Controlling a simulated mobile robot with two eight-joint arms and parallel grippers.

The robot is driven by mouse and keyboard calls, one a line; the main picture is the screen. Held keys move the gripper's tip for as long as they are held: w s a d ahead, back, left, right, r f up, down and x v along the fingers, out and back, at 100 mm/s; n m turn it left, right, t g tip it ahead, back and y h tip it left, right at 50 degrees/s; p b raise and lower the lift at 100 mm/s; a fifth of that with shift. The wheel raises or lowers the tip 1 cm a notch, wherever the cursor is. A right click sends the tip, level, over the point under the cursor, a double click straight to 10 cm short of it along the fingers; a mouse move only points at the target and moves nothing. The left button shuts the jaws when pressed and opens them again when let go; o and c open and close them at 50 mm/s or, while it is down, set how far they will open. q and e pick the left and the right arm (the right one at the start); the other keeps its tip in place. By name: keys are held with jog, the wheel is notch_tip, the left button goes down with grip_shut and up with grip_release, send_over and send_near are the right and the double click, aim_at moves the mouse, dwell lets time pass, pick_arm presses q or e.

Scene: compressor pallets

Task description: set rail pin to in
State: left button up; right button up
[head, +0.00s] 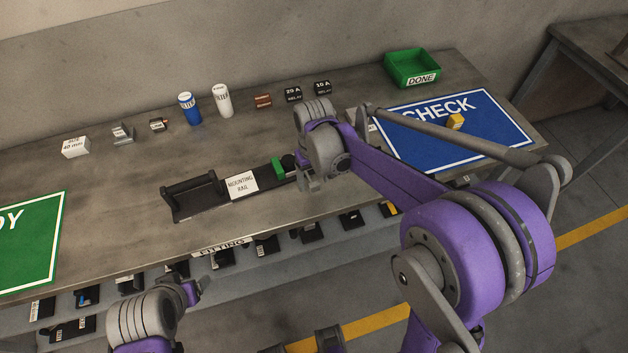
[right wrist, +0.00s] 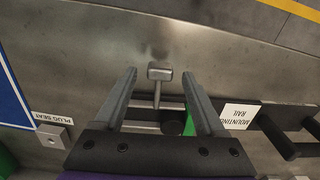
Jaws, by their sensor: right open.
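The rail pin (right wrist: 159,86), a grey T-shaped piece with a block head and thin shank, lies between the open fingers of my right gripper (right wrist: 159,75) in the right wrist view. The fingers stand apart on either side of it, and I see no clear contact. The mounting rail (head: 190,199) is dark and long on the table, with a white label (head: 241,185). A green block (head: 278,168) and a dark round knob (right wrist: 173,121) are at its right end, beside my right gripper (head: 309,184). My left gripper (head: 196,288) shows only partly, low in the head view.
A plug seat (right wrist: 52,136) stands by the blue CHECK mat (head: 400,135). Blue (head: 189,109) and white (head: 222,100) cylinders, relays (head: 293,94) and a green DONE bin (head: 413,68) stand along the back. Several dark parts lie on a lower shelf in front.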

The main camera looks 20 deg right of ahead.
jog(key=shift+f, duration=0.5)
grip_shut()
jog(key=shift+w, duration=0.1)
dwell(1.1)
